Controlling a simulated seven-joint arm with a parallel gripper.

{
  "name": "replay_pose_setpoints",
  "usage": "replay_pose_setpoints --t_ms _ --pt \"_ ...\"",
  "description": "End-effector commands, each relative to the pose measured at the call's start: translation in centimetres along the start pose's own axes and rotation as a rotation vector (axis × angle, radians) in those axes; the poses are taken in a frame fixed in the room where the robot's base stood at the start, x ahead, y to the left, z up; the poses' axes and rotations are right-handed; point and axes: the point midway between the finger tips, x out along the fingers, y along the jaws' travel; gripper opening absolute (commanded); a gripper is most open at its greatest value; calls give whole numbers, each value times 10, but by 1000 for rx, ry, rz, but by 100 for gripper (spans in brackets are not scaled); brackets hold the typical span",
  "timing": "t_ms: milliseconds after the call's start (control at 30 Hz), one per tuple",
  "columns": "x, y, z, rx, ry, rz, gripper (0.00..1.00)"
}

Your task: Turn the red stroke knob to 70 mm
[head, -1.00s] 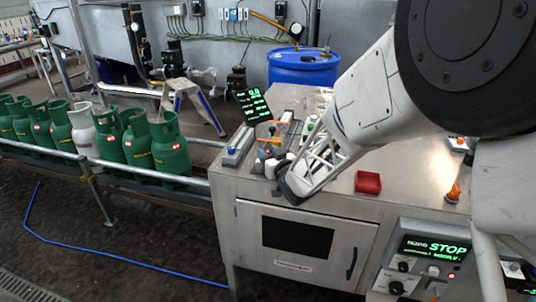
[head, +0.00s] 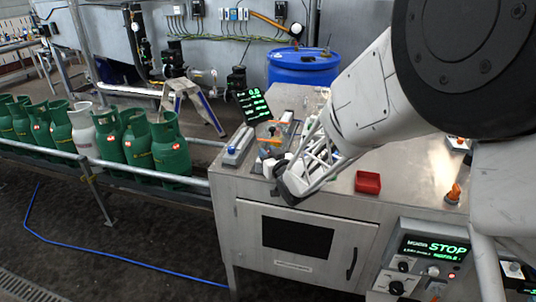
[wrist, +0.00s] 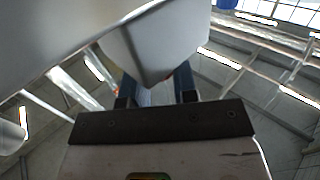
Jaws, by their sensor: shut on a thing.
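My gripper (head: 287,184) is low at the left front part of the steel bench, beside the small devices there. In the wrist view its two dark blue fingers (wrist: 156,88) are close around something pale that I cannot make out. A large grey shape covers the upper part of that view. No red stroke knob can be told apart in either view; the gripper and arm hide part of the bench top. A tilted display with green text (head: 254,106) stands just behind the devices; its figures are too small to read.
A red tray (head: 368,182) lies right of my gripper. An orange piece (head: 453,193) stands farther right, above a control panel reading STOP (head: 434,250). A blue drum (head: 303,68) stands behind the bench. Green gas cylinders (head: 170,150) and one white one line the conveyor at left.

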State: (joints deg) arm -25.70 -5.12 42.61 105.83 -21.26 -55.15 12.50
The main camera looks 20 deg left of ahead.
Motion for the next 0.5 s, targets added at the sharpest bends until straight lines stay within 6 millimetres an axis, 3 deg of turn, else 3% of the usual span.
replay_pose_setpoints --t_ms 500 --pt "1 -4 0 1 1 224 3"
